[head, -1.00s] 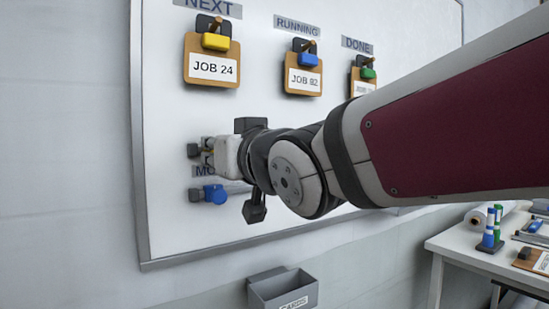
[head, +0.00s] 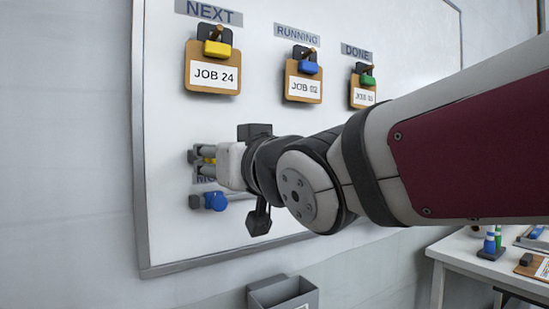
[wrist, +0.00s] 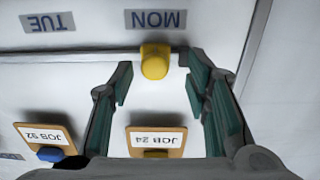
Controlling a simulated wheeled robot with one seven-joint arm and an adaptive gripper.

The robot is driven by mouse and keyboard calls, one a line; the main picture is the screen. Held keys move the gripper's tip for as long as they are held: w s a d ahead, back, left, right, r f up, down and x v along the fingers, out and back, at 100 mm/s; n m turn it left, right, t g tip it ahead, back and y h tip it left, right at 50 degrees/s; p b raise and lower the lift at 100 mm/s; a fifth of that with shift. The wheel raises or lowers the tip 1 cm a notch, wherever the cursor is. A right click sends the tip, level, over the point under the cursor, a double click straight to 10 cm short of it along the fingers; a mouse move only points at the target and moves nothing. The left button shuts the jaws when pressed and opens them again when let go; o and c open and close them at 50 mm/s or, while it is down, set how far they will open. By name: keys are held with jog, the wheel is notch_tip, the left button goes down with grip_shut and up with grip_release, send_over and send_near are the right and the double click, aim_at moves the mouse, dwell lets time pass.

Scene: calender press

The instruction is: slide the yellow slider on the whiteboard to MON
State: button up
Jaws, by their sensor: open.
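The yellow slider (wrist: 155,61) sits on a thin horizontal rail (wrist: 75,57) in the wrist view, which is upside down. It is in line with the MON label (wrist: 156,19); the TUE label (wrist: 47,22) is farther along the rail. My gripper (wrist: 156,72) is open, with one finger on each side of the slider and gaps visible. In the head view my gripper (head: 206,160) is at the board's left part, with a bit of yellow between its fingers. It partly hides the labels and rail there.
A blue slider (head: 214,201) is just below my gripper. A grey bin (head: 285,294) is below the board. A table (head: 470,258) stands at the right.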

jog(key=v, duration=1)
jog(key=shift+s, duration=0.15)
jog(key=d+f+m+g+h, duration=0.4)
jog(key=d+f+h, duration=0.4)
jog(key=d+f, duration=0.75)
jog(key=s+d+f+m+g+h, duration=0.1)
jog(key=s+d+f+m+g, duration=0.1)
jog(key=s+d+f+g, duration=0.45)
jog(key=s+d+f+m+g+h, duration=0.1)
jog(key=s+f+g, duration=0.2)
jog(key=s+f, duration=0.7)
notch_tip(320, 180, up, 18)
jog(key=s+t+p, duration=0.2)
jog(key=p, duration=1.1)
jog(key=shift+s+d+t, duration=0.2)
jog(key=shift+s+t, duration=0.1)
jog(key=shift+t, duration=0.05)
